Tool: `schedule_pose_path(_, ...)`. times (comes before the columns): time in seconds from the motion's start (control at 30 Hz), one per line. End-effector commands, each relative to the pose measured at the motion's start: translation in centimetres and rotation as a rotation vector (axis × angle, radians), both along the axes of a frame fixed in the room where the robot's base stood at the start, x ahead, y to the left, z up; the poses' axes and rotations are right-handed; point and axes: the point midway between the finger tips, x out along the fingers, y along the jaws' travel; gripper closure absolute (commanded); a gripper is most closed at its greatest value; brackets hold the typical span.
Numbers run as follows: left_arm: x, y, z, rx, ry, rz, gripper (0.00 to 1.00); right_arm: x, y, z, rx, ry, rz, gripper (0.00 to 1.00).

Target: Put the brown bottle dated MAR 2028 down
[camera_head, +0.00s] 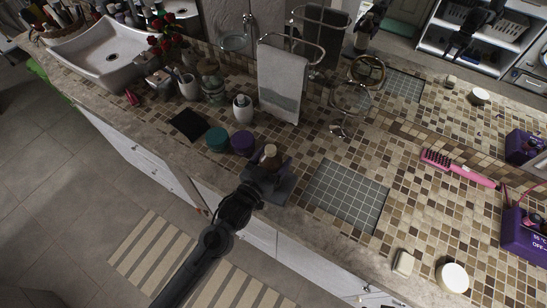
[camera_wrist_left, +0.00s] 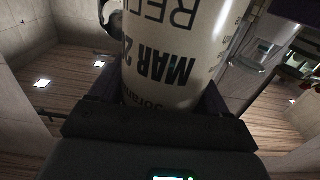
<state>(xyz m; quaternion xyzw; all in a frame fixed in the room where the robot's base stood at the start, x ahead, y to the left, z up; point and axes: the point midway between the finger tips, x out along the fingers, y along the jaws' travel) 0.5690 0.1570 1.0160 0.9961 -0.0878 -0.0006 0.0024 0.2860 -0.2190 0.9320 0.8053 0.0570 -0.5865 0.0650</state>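The brown bottle (camera_head: 270,153) is in my left gripper (camera_head: 269,166), near the counter's front edge in the camera_head view. Its dark top shows above the fingers; its lower part is hidden by the gripper. In the left wrist view the bottle's pale label (camera_wrist_left: 178,62) fills the space between the fingers. It reads upside down "MAR 2" and part of a word above; the rest of the date is cut off. The gripper is shut on the bottle. I cannot tell whether the bottle touches the counter. My right gripper is not in view.
Right of the bottle is an empty grey tiled patch (camera_head: 345,196). Left of it stand a purple jar (camera_head: 242,144) and a teal jar (camera_head: 217,139), beside a black square (camera_head: 188,124). A pink brush (camera_head: 457,169), soap (camera_head: 403,263) and a white-topped jar (camera_head: 453,278) are farther right.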

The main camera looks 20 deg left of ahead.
Motion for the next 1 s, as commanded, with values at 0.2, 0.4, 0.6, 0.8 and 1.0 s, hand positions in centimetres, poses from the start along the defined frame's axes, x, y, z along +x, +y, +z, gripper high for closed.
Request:
schedule_pose_path(0.2, 0.0, 0.0, 0.0, 0.000, 0.000, 0.000, 0.02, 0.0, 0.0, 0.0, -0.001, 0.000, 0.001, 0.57)
schedule_pose_path(0.4, 0.0, 0.0, 0.1, 0.000, -0.001, 0.000, 0.02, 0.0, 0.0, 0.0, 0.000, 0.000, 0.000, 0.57)
schedule_pose_path(0.6, -1.0, 0.2, 0.2, 0.000, 0.002, 0.000, 0.02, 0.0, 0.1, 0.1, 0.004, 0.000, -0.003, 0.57)
schedule_pose_path(0.8, -4.1, 0.7, 0.2, 0.001, 0.003, 0.000, 0.02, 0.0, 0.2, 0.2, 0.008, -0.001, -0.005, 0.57)
schedule_pose_path(1.0, -7.7, 1.4, 0.2, 0.000, 0.002, 0.000, 0.02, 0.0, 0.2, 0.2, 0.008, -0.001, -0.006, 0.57)
